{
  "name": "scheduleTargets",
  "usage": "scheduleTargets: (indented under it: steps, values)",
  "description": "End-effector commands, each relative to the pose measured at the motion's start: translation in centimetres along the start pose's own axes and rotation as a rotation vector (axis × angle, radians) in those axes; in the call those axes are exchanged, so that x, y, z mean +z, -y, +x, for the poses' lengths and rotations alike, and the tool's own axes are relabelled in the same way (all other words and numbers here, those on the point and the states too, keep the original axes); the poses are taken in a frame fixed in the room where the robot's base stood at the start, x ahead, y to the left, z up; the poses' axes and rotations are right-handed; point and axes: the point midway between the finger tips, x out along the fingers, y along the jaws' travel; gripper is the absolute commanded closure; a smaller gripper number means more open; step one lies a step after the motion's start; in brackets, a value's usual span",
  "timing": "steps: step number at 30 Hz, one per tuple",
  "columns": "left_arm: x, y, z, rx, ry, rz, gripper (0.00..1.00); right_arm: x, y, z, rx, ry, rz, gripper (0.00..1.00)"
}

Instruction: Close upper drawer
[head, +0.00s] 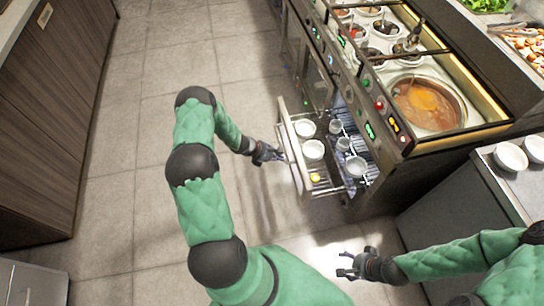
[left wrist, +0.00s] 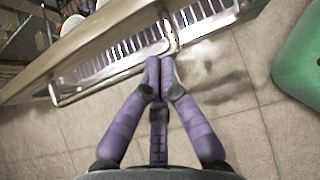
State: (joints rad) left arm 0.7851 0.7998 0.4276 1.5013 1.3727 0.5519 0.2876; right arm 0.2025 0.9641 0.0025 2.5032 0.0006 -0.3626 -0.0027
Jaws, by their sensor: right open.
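A pulled-out drawer (head: 296,168) sticks out of the sauce counter, with white bowls and small metal cups in it. Whether it is the upper one cannot be told for sure. Its pale front panel and slotted metal part show in the left wrist view (left wrist: 100,45). My left gripper (head: 277,154) is just outside the drawer front. In the left wrist view its purple fingers (left wrist: 162,70) meet at the tips, with nothing visible between them, close to the drawer's front edge; contact cannot be told. My right gripper (head: 345,264) is open and empty above the floor.
The counter (head: 470,135) with sauce wells and a large soup pot (head: 425,103) stands above the drawer. A side counter with white bowls (head: 510,156) is at right. Dark wooden cabinets (head: 60,120) line the left. The tiled floor between is clear.

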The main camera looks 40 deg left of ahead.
Motion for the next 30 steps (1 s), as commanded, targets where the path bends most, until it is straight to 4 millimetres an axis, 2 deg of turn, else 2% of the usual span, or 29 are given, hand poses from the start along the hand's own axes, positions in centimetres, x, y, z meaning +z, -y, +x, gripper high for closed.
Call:
scheduleTargets:
  steps: [3, 9, 30]
  values:
    - [1.4, 0.0, 1.4, -0.001, 0.001, 0.005, 1.00, 0.0, -0.2, 0.6, 0.000, 0.000, 0.000, 0.34]
    - [2.6, 0.0, 2.5, -0.001, 0.000, 0.004, 1.00, -0.1, -0.3, 1.0, 0.000, 0.000, 0.000, 0.34]
    - [3.3, 0.0, 3.1, -0.001, 0.000, 0.002, 1.00, -0.1, -0.4, 1.2, 0.000, 0.000, 0.000, 0.34]
